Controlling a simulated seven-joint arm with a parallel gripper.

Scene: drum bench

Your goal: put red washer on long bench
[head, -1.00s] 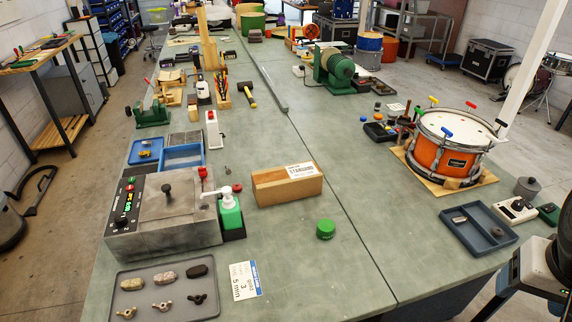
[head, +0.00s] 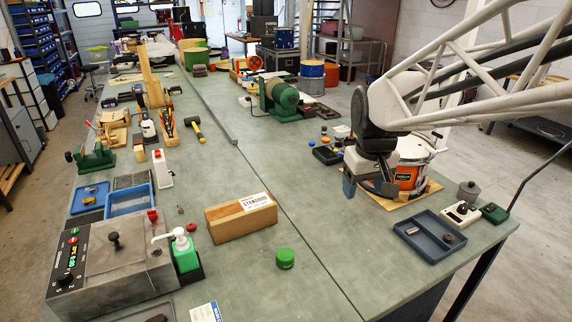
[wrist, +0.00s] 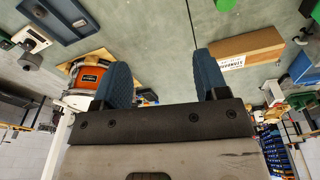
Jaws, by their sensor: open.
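The long bench (head: 330,243) is a grey-green worktop with a dark seam running along it. I cannot make out a red washer for certain in either view. My gripper (head: 368,188) hangs above the right part of the bench, in front of the orange drum (head: 408,178) and partly covering it. In the wrist view, the blue fingers of my gripper (wrist: 163,80) stand wide apart with nothing between them.
A dark tray (head: 408,246) with small grey parts lies at the right edge. A wooden block (head: 238,222), a green cap (head: 285,258) and a green pump bottle (head: 186,254) stand left of it. The bench around the cap is clear.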

